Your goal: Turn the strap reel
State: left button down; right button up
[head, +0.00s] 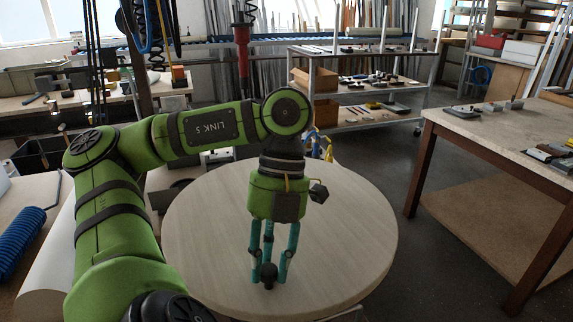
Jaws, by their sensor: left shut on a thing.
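My left gripper (269,268) points down over the round wooden table (345,225). Its teal fingers are shut on a small dark rounded thing (268,274) at or just above the tabletop. This thing may be the strap reel, but it is small and partly covered by the fingers, so I cannot tell for sure. No strap can be made out on it. My right gripper is not in view.
The rest of the round tabletop looks bare. A wooden bench (480,130) with small items stands at the right. A shelf cart (365,120) stands behind. A blue coiled hose (20,243) lies at the left. Grey floor is clear between table and bench.

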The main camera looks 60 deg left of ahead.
pick_arm(q)
jog(key=shift+s+a+m+y+b, duration=0.3)
jog(key=shift+s+a+m+b, duration=0.3)
jog(key=shift+s+m, duration=0.15)
jog(key=shift+r, duration=0.1)
jog(key=c, duration=1)
grip_release()
jog(key=shift+s, duration=0.25)
jog(key=shift+w, duration=0.15)
jog(key=shift+w+r, duration=0.1)
jog(key=v, duration=1.1)
jog(key=shift+w+r, duration=0.1)
jog(key=shift+r, duration=0.25)
